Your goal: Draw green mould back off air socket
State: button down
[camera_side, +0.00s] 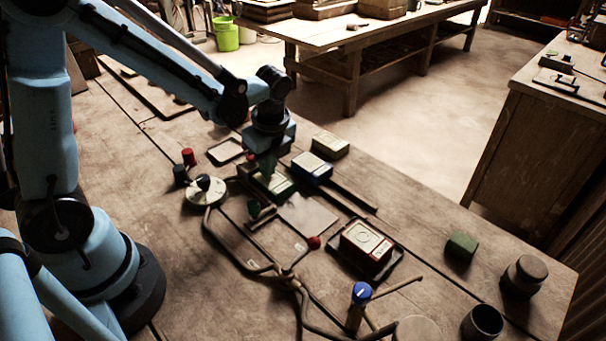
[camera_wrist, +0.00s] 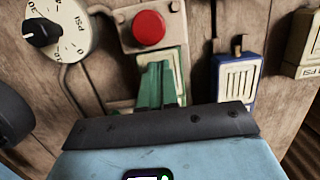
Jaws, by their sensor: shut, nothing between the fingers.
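The green mould (camera_side: 281,189) lies on the bench, with its cream face up. It also shows in the wrist view (camera_wrist: 177,62), at the beige air socket (camera_wrist: 174,22) with a round red button. In the side view the red button (camera_side: 251,157) shows just behind my gripper. My gripper (camera_side: 268,174) points down over the green mould, its fingers shut and empty. In the wrist view the gripper's greenish fingers (camera_wrist: 152,88) cover part of the mould. I cannot tell whether they touch it, or whether mould and socket are joined.
A blue mould (camera_side: 312,168) lies right of the green one, with a cream block (camera_side: 330,146) behind it. A PSI dial (camera_side: 206,190) stands to the left. A red mould (camera_side: 366,247) sits in a black tray. Hoses and a blue-knobbed lever (camera_side: 361,293) fill the front.

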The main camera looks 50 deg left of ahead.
jog(key=d, duration=1)
jog(key=shift+d+f, duration=0.3)
jog(key=shift+d, duration=0.05)
jog(key=shift+r, duration=0.75)
jog(key=shift+d, duration=0.1)
jog(key=d, duration=1.2)
